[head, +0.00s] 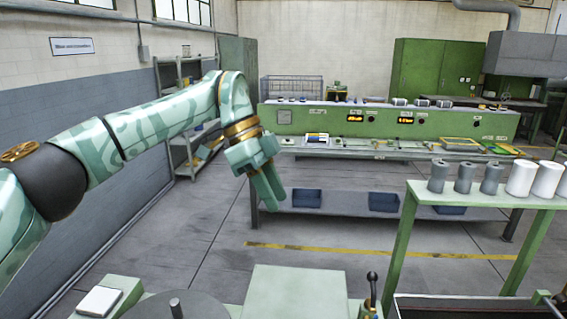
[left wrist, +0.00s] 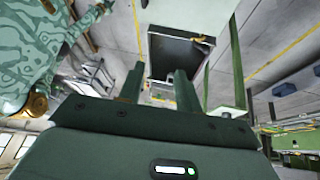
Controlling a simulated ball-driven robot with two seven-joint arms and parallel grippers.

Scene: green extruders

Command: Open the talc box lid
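A pale green flat-topped panel (head: 295,292), possibly the talc box lid, lies at the bottom middle of the head view. It looks closed and flat, and its front is cut off by the frame edge. My left gripper (head: 272,198) hangs in the air above and behind it in the picture, pointing down, apart from it. In the left wrist view the two fingers (left wrist: 157,80) stand apart with nothing between them. My right gripper is not in view.
A short lever with a dark knob (head: 371,285) stands right of the panel. A dark tray-like opening (head: 455,308) is at the bottom right. A green table (head: 480,197) carries grey and white spools. A control bench (head: 390,122) stands behind. A grey disc (head: 178,308) is at lower left.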

